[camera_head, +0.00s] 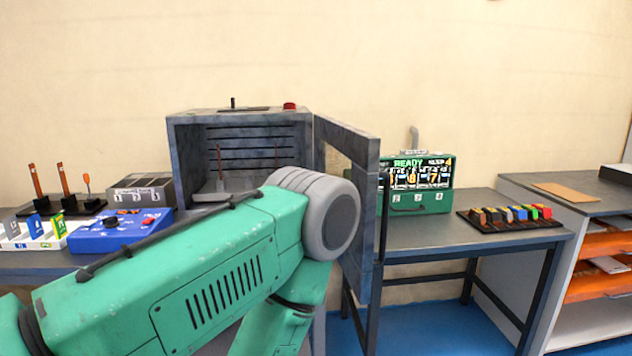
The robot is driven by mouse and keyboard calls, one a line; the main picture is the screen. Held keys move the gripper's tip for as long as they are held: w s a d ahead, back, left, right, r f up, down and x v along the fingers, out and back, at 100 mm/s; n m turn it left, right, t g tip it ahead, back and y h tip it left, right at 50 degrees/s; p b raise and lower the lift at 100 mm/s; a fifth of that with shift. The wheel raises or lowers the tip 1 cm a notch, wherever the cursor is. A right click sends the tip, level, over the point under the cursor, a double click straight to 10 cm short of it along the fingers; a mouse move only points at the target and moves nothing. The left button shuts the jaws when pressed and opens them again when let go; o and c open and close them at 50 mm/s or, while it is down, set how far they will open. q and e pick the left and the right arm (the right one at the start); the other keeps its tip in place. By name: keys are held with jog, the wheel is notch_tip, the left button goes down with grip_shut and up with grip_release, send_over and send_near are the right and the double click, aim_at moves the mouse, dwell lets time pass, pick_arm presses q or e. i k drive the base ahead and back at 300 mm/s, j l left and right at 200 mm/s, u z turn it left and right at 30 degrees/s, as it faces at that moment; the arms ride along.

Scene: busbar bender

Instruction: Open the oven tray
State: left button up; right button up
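The grey oven (182,165) stands in the middle with its front open. Its door (359,200) is swung out to the right, with a dark vertical handle (384,215) on it. Inside are dark slots on the back wall and a light grey tray-like piece (212,196) low at the left; my arm hides much of the inside. My green left arm crosses from the left in front of the oven and bends downward near the door. Neither gripper shows, so I cannot tell what the left one touches.
A blue box (120,232) and levers (67,190) are on the left bench. Right of the door, a green machine (421,200) reading READY and a rack of coloured blocks (510,217) stand on a table (420,237). A shelf unit (545,240) is at far right.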

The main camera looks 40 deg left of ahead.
aim_at(215, 188)
jog(key=i+l+u, duration=0.1)
jog(key=u, duration=0.3)
jog(key=l+u, duration=0.25)
jog(key=u, duration=0.15)
jog(key=l+u, duration=0.2)
jog(key=u, duration=0.2)
jog(key=l+u, duration=0.25)
jog(key=u, duration=0.15)
jog(key=i+l+u, duration=0.1)
jog(key=l, duration=0.35)
jog(key=i+l+u, duration=0.15)
jog(key=l, duration=0.3)
jog(key=l+u, duration=0.1)
jog(key=l, duration=0.35)
jog(key=i, duration=0.8)
